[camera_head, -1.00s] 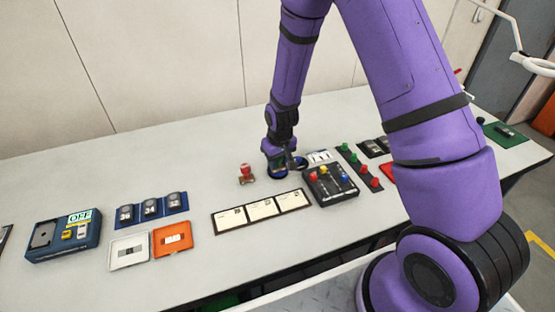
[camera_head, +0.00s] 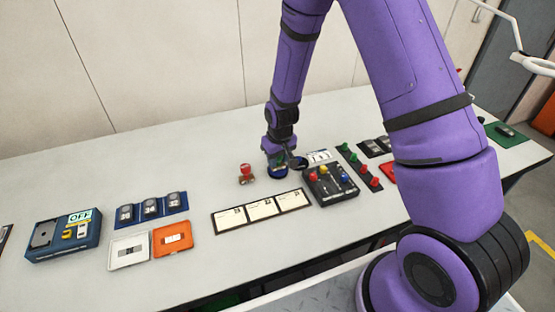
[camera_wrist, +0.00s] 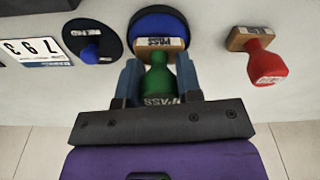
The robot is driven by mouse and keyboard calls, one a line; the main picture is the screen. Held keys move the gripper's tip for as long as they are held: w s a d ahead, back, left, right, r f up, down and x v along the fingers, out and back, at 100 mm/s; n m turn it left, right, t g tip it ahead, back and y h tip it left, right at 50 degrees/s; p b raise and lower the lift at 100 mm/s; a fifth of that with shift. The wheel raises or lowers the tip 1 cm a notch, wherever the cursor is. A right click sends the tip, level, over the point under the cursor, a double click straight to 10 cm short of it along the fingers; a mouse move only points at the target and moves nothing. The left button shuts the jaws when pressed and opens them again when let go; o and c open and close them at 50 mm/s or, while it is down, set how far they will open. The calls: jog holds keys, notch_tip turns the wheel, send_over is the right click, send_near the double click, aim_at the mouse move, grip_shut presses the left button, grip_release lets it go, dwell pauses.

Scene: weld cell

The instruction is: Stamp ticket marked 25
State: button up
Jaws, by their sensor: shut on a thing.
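My gripper (camera_wrist: 160,85) is shut on a green-handled stamp (camera_wrist: 158,78) marked PASS. Its wooden block (camera_wrist: 148,44) is over the near edge of a round blue ink pad (camera_wrist: 158,20) with a dark rim; I cannot tell whether they touch. In the head view my gripper (camera_head: 277,160) is low over the table at this pad (camera_head: 278,173), and the stamp is hidden. Three cream tickets (camera_head: 262,208) lie in a dark-framed holder in front of it; their numbers are too small to read.
A red stamp (camera_head: 247,173) stands left of my gripper, also in the wrist view (camera_wrist: 265,62). A second dark round pad (camera_wrist: 92,40) and a number card (camera_wrist: 38,50) lie on the other side. A black box with coloured knobs (camera_head: 330,185) stands right of the tickets. The table's back left is clear.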

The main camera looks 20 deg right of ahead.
jog(key=shift+r, duration=3.15)
